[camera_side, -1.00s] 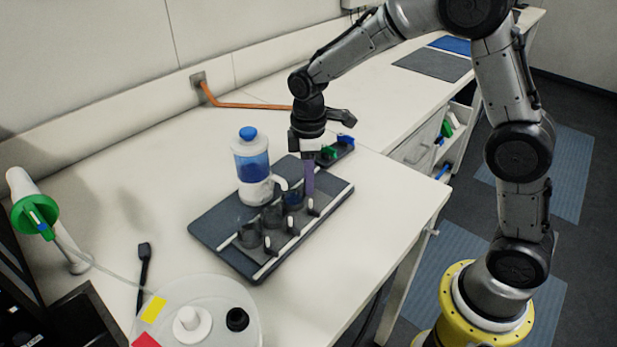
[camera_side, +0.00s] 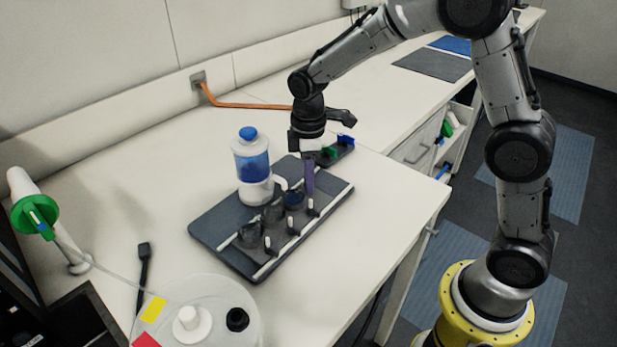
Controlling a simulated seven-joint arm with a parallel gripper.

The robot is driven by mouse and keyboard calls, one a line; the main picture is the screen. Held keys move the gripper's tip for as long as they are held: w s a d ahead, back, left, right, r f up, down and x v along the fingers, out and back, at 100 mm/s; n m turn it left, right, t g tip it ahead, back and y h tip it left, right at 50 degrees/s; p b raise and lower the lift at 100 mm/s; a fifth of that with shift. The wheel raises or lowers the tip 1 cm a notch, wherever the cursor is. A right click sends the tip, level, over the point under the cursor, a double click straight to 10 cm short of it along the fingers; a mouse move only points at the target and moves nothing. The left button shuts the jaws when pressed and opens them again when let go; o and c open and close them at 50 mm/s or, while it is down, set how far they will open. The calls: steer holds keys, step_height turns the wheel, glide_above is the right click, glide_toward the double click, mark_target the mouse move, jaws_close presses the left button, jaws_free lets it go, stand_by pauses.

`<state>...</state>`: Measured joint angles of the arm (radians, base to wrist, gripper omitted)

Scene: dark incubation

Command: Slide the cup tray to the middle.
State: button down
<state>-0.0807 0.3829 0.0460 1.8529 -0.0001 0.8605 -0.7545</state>
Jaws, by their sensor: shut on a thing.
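The cup tray (camera_side: 258,249) is a small dark carrier holding clear cups (camera_side: 272,211) in a row, with white-topped pegs along its front side. It lies between two white rails on a dark base plate (camera_side: 215,224). My gripper (camera_side: 310,185) reaches down at the tray's far right end, by the rightmost cup (camera_side: 293,199). A purple upright part shows at its fingertips. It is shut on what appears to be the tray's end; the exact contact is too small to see.
A dispenser bottle with blue liquid (camera_side: 250,165) stands on the plate behind the cups. A small rack with green and blue pieces (camera_side: 338,151) is behind my gripper. A round translucent container (camera_side: 205,305) stands front left. The counter right of the plate is clear.

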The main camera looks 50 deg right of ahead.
steer(key=shift+w+d, duration=0.15)
steer(key=shift+d, duration=1.8)
steer(key=shift+r, duration=0.1)
steer(key=c, duration=1)
jaws_free()
step_height(320, 180, up, 14)
